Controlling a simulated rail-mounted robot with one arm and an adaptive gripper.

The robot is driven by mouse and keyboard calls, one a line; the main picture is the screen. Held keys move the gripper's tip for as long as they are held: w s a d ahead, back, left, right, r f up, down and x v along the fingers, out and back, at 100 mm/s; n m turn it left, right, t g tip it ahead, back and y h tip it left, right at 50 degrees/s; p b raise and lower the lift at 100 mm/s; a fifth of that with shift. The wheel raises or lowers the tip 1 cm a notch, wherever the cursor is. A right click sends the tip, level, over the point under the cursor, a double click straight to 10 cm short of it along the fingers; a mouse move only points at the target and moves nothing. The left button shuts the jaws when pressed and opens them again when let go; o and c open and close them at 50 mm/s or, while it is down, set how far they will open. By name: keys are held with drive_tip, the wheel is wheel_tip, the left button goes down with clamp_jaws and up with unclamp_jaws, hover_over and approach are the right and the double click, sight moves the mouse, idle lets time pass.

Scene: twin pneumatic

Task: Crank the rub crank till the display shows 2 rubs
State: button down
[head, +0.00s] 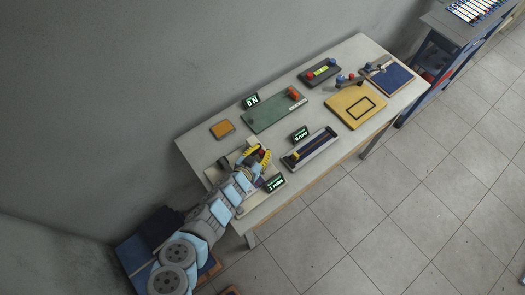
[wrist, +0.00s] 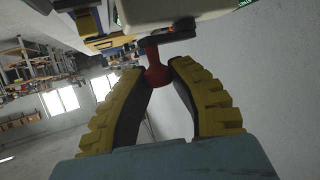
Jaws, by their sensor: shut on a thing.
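The rub crank shows in the wrist view as a red knob (wrist: 157,73) on a dark arm above it. My gripper (wrist: 160,67) has its yellow-and-black fingers shut on this knob, one finger on each side. In the head view my gripper (head: 254,156) is at the near left end of the table, over the crank's unit, and hides most of it. The rub display (head: 274,183) is a small black box with green text just right of my gripper. Its word looks like "rubs", but its digit is too small to read surely.
The white table (head: 228,126) also holds a slotted unit (head: 310,149) with its display (head: 300,134), a green board (head: 274,112), an orange block (head: 222,129), a yellow panel (head: 345,116) and a blue panel (head: 395,77). A grey wall stands behind. The tiled floor in front is clear.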

drive_tip(key=shift+s+a+m+g+h+b, duration=0.1)
drive_tip(key=shift+a+m+g+h+b, duration=0.35)
drive_tip(key=shift+m+g+h, duration=0.4)
drive_tip(key=shift+s+f+m+h, duration=0.1)
drive_tip(key=shift+f+m+h, duration=0.1)
drive_tip(key=shift+m+h, duration=0.2)
drive_tip(key=shift+a+r+m+g+h+b, duration=0.1)
drive_tip(key=shift+a+m+g+h+b, duration=0.5)
drive_tip(key=shift+b, duration=0.8)
drive_tip(key=m+g+h+b, duration=0.1)
drive_tip(key=m+b, duration=0.1)
drive_tip(key=b, duration=0.2)
drive_tip(key=m+g+h+b, duration=0.1)
drive_tip(key=m+g+b, duration=0.1)
drive_tip(key=b, duration=0.3)
drive_tip(key=a+m+g+b, duration=0.1)
drive_tip(key=g+b, duration=0.1)
drive_tip(key=b, duration=0.3)
drive_tip(key=w+a+m+g+h+b, duration=0.1)
drive_tip(key=m+g+b, duration=0.1)
drive_tip(key=b, duration=0.3)
drive_tip(key=shift+w+a+m+g+h, duration=0.1)
drive_tip(key=shift+a+m+g+h, duration=0.1)
drive_tip(key=shift+m+g+h, duration=0.15)
drive_tip(key=shift+a+m+g+b, duration=0.1)
drive_tip(key=shift+m+g+b, duration=0.2)
drive_tip(key=shift+b, duration=0.3)
